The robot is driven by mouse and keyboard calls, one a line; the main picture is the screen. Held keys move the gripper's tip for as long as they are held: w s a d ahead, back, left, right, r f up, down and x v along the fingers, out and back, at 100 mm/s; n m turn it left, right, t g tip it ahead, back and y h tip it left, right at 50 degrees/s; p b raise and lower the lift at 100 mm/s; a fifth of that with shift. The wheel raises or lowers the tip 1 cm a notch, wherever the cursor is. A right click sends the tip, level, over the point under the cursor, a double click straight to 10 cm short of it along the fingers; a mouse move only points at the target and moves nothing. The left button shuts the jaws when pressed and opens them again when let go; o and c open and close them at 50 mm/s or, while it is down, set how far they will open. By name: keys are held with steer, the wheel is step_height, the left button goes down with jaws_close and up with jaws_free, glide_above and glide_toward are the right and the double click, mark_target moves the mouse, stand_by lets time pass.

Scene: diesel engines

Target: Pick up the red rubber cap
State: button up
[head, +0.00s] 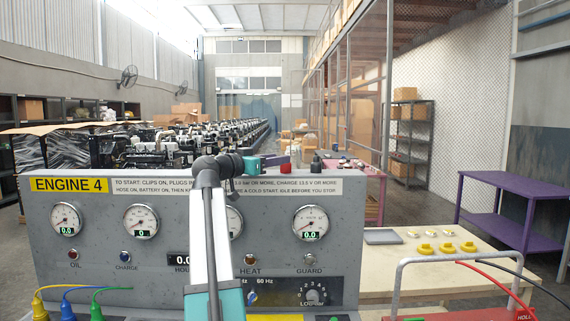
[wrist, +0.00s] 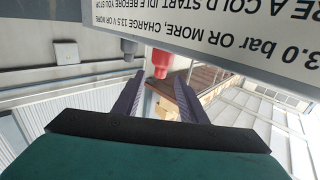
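The red rubber cap (head: 286,168) stands on the top edge of the engine panel, above the white instruction strip. My gripper (head: 270,160) is just left of it in the head view, at about the same height. The wrist view is upside down and shows the red cap (wrist: 161,64) just beyond my gripper's tips (wrist: 160,80), roughly centred between the two dark fingers. The fingers are apart with nothing held between them. I cannot tell the exact gap to the cap.
A dark cap (head: 316,163) stands right of the red one on the panel (head: 340,235). The strip (wrist: 225,30) lies close in the wrist view. A wooden table (head: 430,265) with yellow parts (head: 447,247) and a purple table (head: 510,205) are at the right.

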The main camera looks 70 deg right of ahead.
steer(key=shift+p+x, duration=0.35)
steer(key=shift+x, duration=1.55)
steer(key=shift+s+d+r+p, duration=0.15)
steer(key=shift+d+r+p, duration=0.05)
steer(key=shift+d+p, duration=0.25)
steer(key=shift+p+x, duration=0.95)
steer(key=shift+x, duration=1.2)
steer(key=shift+f, duration=0.15)
jaws_close()
